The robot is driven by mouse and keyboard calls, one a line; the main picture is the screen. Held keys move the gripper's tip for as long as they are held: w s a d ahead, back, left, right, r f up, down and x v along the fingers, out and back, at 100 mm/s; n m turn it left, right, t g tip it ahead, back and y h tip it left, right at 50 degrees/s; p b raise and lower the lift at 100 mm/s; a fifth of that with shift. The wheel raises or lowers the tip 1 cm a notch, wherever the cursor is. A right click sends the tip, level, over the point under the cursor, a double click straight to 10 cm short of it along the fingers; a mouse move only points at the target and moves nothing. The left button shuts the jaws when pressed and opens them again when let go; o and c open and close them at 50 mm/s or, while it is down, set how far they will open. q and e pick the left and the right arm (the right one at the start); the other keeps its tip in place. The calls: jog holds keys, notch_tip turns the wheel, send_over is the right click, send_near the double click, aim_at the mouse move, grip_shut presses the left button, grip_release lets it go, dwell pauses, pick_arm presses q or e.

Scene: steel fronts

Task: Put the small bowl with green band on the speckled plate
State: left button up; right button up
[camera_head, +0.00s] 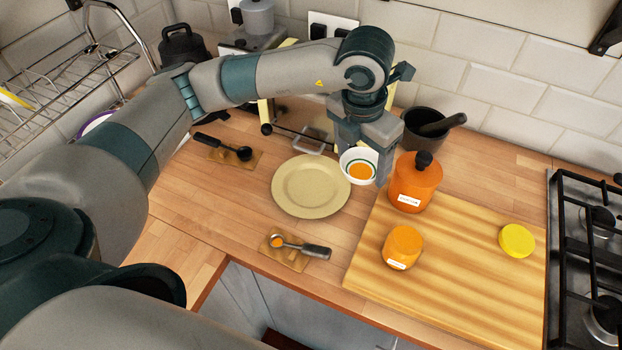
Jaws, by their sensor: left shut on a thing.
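The small bowl with a green band (346,158) is white and holds something orange. My left gripper (366,172) is shut on the bowl's rim. The bowl appears just right of the speckled plate's rim and seems held above the counter, nearly upright. The speckled plate (305,190) is pale yellow, lies flat on the wooden counter and looks empty. The gripper fingers hide part of the bowl's right side. My right gripper is not in view.
An orange lidded jar (412,188) stands close right of the gripper. A smaller orange jar (403,248) and a yellow lid (517,241) are on the wooden board (455,275). A dark mortar (424,132) stands behind. Spoons lie left of and in front of the plate.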

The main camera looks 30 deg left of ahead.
pick_arm(q)
jog(key=a+f+p, duration=0.1)
jog(key=a+f, duration=0.1)
jog(key=a, duration=0.1)
jog(key=a+f+p, duration=0.2)
jog(key=a, duration=0.2)
jog(key=a+f+p, duration=0.2)
jog(key=a, duration=0.2)
jog(key=shift+s+f, duration=0.25)
jog(key=shift+s, duration=0.1)
jog(key=shift+f, duration=0.1)
jog(key=shift+f+p, duration=0.4)
jog(key=shift+p, duration=0.1)
notch_tip(320, 180, down, 3)
jog(key=shift+r+p, duration=0.15)
jog(key=shift+p, duration=0.6)
jog(key=shift+f, duration=0.25)
